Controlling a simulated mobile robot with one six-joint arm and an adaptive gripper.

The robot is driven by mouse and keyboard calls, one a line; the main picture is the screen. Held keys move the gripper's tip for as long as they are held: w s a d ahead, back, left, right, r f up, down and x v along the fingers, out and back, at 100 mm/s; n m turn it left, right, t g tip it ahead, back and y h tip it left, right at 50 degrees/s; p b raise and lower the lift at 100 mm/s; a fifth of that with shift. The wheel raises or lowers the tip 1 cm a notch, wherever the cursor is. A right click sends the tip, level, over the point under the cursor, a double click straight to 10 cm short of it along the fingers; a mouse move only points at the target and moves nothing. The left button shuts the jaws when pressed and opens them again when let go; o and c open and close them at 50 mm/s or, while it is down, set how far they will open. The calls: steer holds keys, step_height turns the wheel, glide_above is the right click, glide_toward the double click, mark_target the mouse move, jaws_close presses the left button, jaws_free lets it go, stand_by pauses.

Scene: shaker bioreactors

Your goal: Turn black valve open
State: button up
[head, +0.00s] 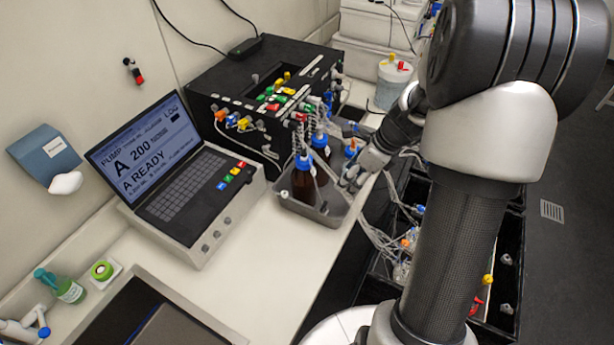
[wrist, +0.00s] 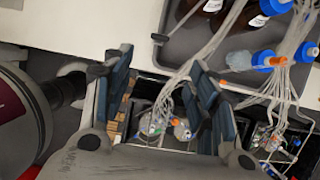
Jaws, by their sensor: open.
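I cannot clearly pick out the black valve. A small dark knob-like piece on a thin stem (wrist: 160,38) shows at the near-left edge of the grey tray (wrist: 190,55) in the wrist view; I cannot tell if it is the valve. My gripper (wrist: 158,78) is open, with nothing between its dark fingers. It points past the tray edge toward tubing and bottles in a black bin below. In the head view my gripper (head: 354,176) is beside the right edge of the tray (head: 312,216), partly hidden by my arm.
Brown bottles with blue caps (head: 304,186) stand in the tray. A black device with coloured valves (head: 262,90) is behind it. A laptop-like pump controller (head: 185,175) stands left. White tubes (wrist: 200,65) hang near my fingers. Black bins (head: 400,240) with bottles are below the bench.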

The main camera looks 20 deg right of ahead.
mark_target(324, 205)
steer(key=b+x, duration=0.4)
steer(key=x, duration=1.3)
steer(key=shift+w+d+f, duration=0.1)
steer(key=shift+w+f, duration=0.05)
steer(key=shift+f, duration=0.05)
steer(key=shift+c, duration=0.3)
steer(key=c, duration=1)
